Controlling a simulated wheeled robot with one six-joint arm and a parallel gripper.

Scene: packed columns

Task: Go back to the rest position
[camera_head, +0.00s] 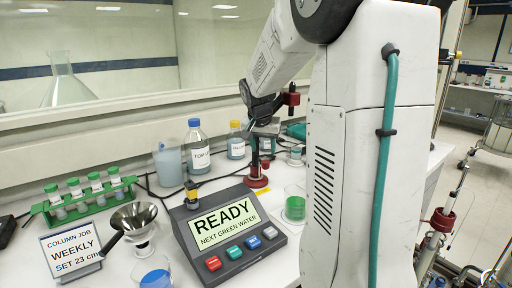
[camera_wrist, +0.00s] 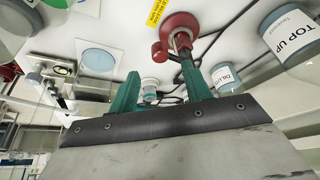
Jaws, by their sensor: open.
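My gripper (camera_wrist: 162,88) shows in the wrist view as two teal fingers spread apart, with nothing held between them. In the head view my arm reaches out over the bench, and the gripper is partly lost among dark and teal parts near the red-based stand (camera_head: 257,181). In the wrist view the stand's red base (camera_wrist: 181,28) lies just beyond the right finger; I cannot tell whether they touch. A small white jar (camera_wrist: 149,84) shows past the gap between the fingers.
A console (camera_head: 233,237) reads "READY, NEXT GREEN WATER". A green tube rack (camera_head: 85,209), a metal funnel (camera_head: 133,219), a green-filled beaker (camera_head: 295,206), a "TOP UP" bottle (camera_head: 197,150) and a yellow-capped bottle (camera_head: 236,143) crowd the bench. A glass window stands behind.

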